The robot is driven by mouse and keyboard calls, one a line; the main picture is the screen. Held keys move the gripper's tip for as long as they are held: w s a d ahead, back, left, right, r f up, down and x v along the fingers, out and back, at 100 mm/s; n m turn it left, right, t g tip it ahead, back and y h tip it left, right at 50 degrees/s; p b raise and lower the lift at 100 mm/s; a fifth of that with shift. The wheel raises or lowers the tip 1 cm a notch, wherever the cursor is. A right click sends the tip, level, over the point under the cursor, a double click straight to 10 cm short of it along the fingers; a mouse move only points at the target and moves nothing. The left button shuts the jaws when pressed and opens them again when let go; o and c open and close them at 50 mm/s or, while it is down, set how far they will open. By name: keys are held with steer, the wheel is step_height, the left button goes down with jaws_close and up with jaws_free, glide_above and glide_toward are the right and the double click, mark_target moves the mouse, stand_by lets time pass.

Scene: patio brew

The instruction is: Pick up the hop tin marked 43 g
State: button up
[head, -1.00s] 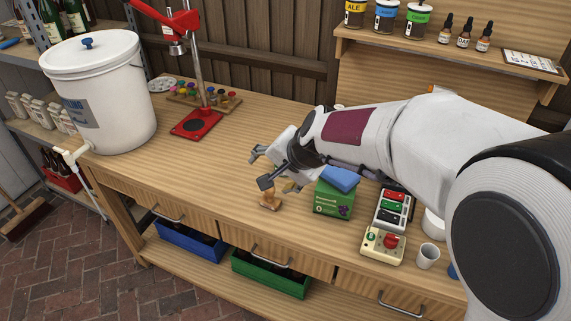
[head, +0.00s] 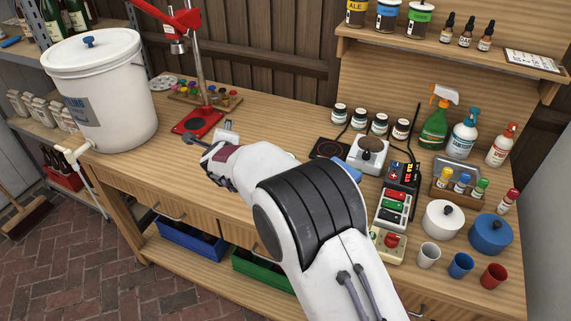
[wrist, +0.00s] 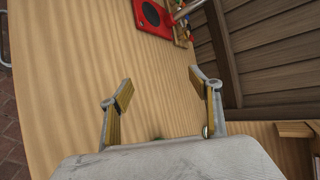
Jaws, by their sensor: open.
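Several small dark-lidded tins with pale labels stand in a row at the back of the bench in the head view: a first tin (head: 339,113), a second (head: 359,118), a third (head: 379,124) and a fourth (head: 400,129). Their markings are too small to read, so I cannot tell which one says 43 g. My gripper (head: 208,137) is left of the row, near the red capper base. In the wrist view my gripper (wrist: 162,92) is open, with bare wood between its fingers.
The red bottle capper (head: 195,121) stands near my gripper; its base (wrist: 152,16) tops the wrist view. A scale (head: 369,154) with a round item and a black hot plate (head: 330,149) sit before the tins. Spray bottles (head: 434,127) and a white bucket (head: 108,110) flank the bench.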

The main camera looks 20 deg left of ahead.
steer(key=m, duration=0.2)
steer(key=w+f+m+t+h, duration=0.1)
steer(key=m, duration=0.1)
steer(key=w+f+m+t+h, duration=0.1)
steer(key=m, duration=0.1)
steer(key=shift+w+a+f, duration=0.1)
steer(key=shift+a+f, duration=0.15)
steer(key=d+m+h, duration=0.1)
steer(key=m, duration=0.1)
steer(key=w+d+m+t+h, duration=0.1)
steer(key=m, duration=0.1)
steer(key=w+d+m+h, duration=0.1)
steer(key=m, duration=0.1)
steer(key=shift+d+f, duration=0.1)
steer(key=shift+f, duration=0.25)
steer(key=d+r+m+h, duration=0.3)
steer(key=d+m+h, duration=0.4)
steer(key=d+m, duration=0.4)
steer(key=shift+s+m, duration=0.25)
steer(key=shift+m, duration=0.95)
steer(key=shift+f, duration=0.15)
steer(key=shift+f, duration=2.8)
